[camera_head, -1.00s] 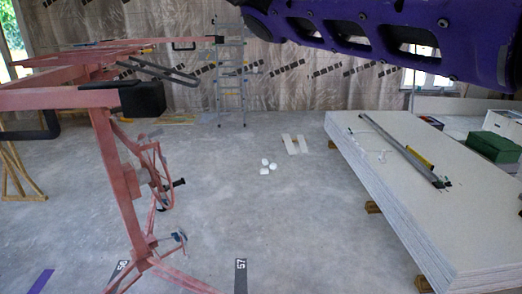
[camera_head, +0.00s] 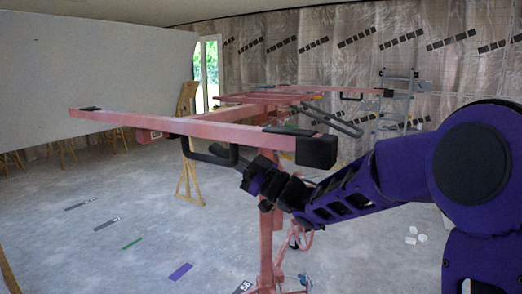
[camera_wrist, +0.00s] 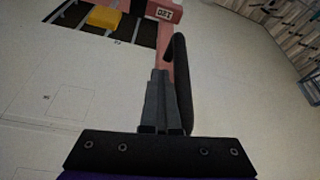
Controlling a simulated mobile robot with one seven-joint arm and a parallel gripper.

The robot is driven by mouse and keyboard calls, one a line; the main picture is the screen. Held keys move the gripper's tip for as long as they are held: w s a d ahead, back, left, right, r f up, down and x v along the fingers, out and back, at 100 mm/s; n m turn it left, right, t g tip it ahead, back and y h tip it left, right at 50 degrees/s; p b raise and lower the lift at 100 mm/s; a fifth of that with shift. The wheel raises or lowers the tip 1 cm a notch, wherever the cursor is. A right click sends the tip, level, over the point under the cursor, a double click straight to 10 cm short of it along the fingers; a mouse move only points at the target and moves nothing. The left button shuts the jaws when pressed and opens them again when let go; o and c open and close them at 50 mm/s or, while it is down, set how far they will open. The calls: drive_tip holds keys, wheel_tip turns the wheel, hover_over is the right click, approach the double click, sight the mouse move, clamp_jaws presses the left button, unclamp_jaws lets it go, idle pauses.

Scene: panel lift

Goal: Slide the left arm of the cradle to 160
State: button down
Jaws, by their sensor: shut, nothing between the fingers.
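The pink panel-lift cradle (camera_head: 240,133) stands in the middle of the head view, with a long arm reaching left and a black block (camera_head: 316,151) at its near corner. A black U-shaped handle (camera_head: 212,160) hangs under this left arm. My gripper (camera_head: 248,176) is just right of the handle. In the wrist view my gripper's fingers (camera_wrist: 163,100) are shut and empty, beside the black handle bar (camera_wrist: 183,80); contact is unclear. A pink part carries an upside-down label (camera_wrist: 164,13) that seems to read 120. A yellow piece (camera_wrist: 103,18) is left of it.
A large pale panel (camera_head: 95,70) stands behind the cradle at the left. A wooden stand (camera_head: 188,150) and a metal ladder (camera_head: 395,100) are farther back. The grey floor (camera_head: 110,255) at front left is open, with coloured marks.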

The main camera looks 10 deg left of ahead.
drive_tip(key=shift+s+a+f, duration=0.1)
drive_tip(key=shift+a+f, duration=0.2)
drive_tip(key=shift+a, duration=0.3)
drive_tip(key=shift+a+f, duration=0.25)
drive_tip(key=shift+a, duration=0.3)
drive_tip(key=c, duration=1.5)
unclamp_jaws()
drive_tip(key=shift+w+d+f, duration=0.1)
drive_tip(key=shift+w+d, duration=0.2)
drive_tip(key=shift+w, duration=0.05)
drive_tip(key=shift+o, duration=1.3)
drive_tip(key=shift+s+d, duration=0.2)
drive_tip(key=shift+s, duration=0.05)
drive_tip(key=shift+o, duration=1.2)
drive_tip(key=shift+a, duration=0.2)
drive_tip(key=shift+o, duration=1.2)
drive_tip(key=shift+w+d, duration=0.1)
drive_tip(key=shift+d, duration=0.1)
drive_tip(key=b+v, duration=0.1)
drive_tip(key=v, duration=1.6)
drive_tip(key=shift+d, duration=0.15)
